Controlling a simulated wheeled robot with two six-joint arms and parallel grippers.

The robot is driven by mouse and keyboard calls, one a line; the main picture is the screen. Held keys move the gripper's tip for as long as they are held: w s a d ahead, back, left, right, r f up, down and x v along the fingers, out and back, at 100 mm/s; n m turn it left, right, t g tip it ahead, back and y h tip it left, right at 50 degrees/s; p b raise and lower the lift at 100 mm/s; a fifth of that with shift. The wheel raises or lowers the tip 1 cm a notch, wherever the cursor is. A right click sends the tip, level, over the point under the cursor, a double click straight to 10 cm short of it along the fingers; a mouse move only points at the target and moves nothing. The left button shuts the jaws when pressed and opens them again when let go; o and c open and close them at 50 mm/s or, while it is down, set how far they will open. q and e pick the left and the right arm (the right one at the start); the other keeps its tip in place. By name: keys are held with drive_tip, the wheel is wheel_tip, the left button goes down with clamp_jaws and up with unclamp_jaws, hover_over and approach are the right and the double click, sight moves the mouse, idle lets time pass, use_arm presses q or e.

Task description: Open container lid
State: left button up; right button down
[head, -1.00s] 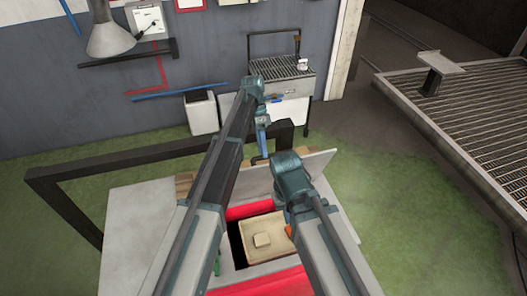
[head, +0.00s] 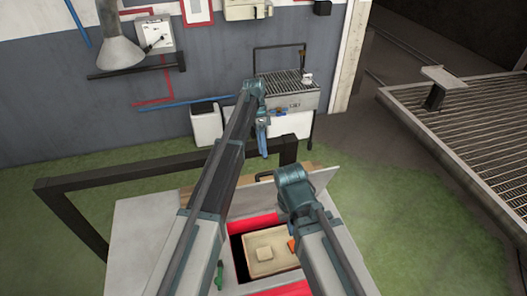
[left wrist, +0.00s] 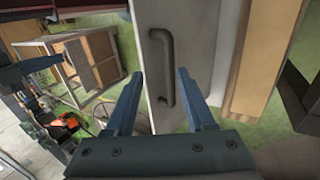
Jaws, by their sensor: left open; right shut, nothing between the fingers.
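The container is a pale box (head: 135,235) with a red-edged opening. Its pale lid (head: 318,180) stands raised and tilted at the far side of the opening. The dark lid handle (head: 263,178) also shows in the left wrist view (left wrist: 163,65), upright on the lid's face. My left gripper (head: 264,155) is open and empty just beyond the lid; in the left wrist view its fingers (left wrist: 160,80) lie either side of the handle in the picture, apart from it. My right gripper (head: 284,210) is shut and empty by the opening, mostly hidden behind my right arm.
A tan tray (head: 262,268) with a small block lies inside the opening. A dark frame (head: 130,171) stands at the left. A grill-like cart (head: 292,95) and a white bin (head: 206,124) stand by the wall. A grated platform (head: 465,135) is at the right.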

use_arm(q)
drive_tip(key=w+r, duration=0.1)
drive_tip(key=w+a+p, duration=0.1)
drive_tip(key=w, duration=0.1)
drive_tip(key=w+r+p, duration=0.1)
drive_tip(key=shift+w+a+r, duration=0.25)
drive_tip(key=shift+w+r, duration=0.1)
idle(0.4)
